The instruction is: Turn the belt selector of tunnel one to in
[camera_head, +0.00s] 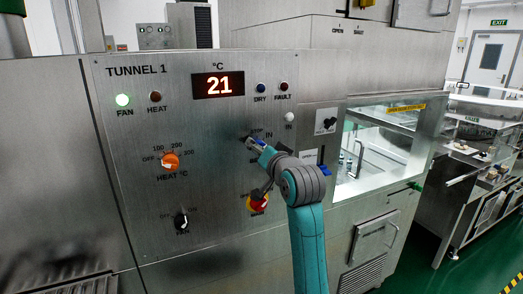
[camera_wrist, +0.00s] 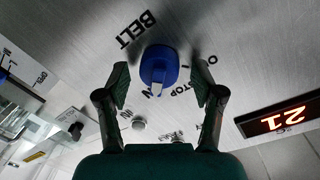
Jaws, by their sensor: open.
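The belt selector (camera_wrist: 158,66) is a blue knob with a white pointer on the steel panel, beside the word BELT. In the wrist view its pointer is directed down the picture, close to a partly covered label ending in N; STOP is to the right of it. My gripper (camera_wrist: 161,76) is open, with one finger on each side of the knob; gaps show between fingers and knob. In the head view my gripper (camera_head: 257,145) is at the panel and largely hides the selector. The TUNNEL 1 panel (camera_head: 140,125) shows upright there.
The display (camera_head: 218,84) reads 21.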

